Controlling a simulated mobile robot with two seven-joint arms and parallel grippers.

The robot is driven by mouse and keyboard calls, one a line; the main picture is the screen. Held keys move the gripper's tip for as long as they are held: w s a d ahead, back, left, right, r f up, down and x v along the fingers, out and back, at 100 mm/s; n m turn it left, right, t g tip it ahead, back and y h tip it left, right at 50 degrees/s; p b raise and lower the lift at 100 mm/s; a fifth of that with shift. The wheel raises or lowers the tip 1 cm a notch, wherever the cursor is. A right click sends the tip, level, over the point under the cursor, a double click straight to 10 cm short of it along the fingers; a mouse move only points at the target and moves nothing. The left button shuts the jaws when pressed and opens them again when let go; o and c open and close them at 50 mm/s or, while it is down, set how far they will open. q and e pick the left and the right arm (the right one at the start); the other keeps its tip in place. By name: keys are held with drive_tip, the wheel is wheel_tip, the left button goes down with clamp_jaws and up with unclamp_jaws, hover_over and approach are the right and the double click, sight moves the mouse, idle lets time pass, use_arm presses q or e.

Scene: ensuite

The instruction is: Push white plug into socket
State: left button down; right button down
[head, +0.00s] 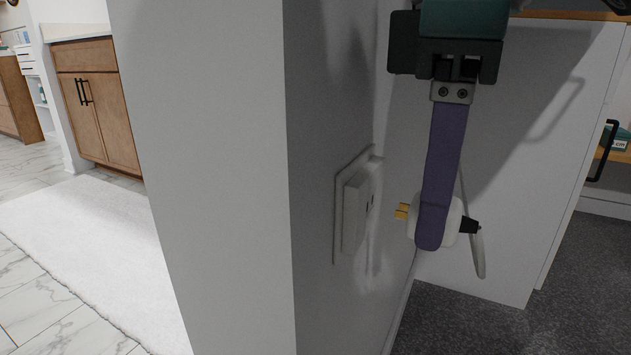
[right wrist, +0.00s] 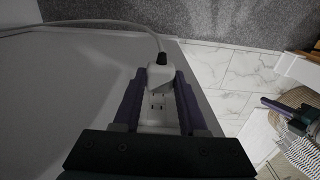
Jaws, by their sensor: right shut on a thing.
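The white plug (head: 454,222) is held between the purple fingers of my right gripper (head: 433,232), with its gold prongs pointing left at the wall. The socket (head: 353,212) is a white outlet plate on the wall's side face. A visible gap separates the prongs from the socket.
The plug's white cord (head: 479,256) hangs from its black collar. A white cabinet panel (head: 520,150) stands behind the right gripper. The wall corner (head: 290,180) is left of the socket. A white rug (head: 95,245) lies on the tiled floor beyond.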

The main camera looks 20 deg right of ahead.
idle(0.7)
drive_tip(key=shift+b, duration=0.6)
idle(0.5)
drive_tip(key=shift+w+a, duration=0.1)
drive_tip(key=shift+w+a, duration=0.25)
drive_tip(key=shift+w+a, duration=0.35)
drive_tip(key=shift+w, duration=0.05)
idle(0.4)
drive_tip(key=shift+w, duration=0.1)
drive_tip(key=shift+c, duration=1.9)
unclamp_jaws()
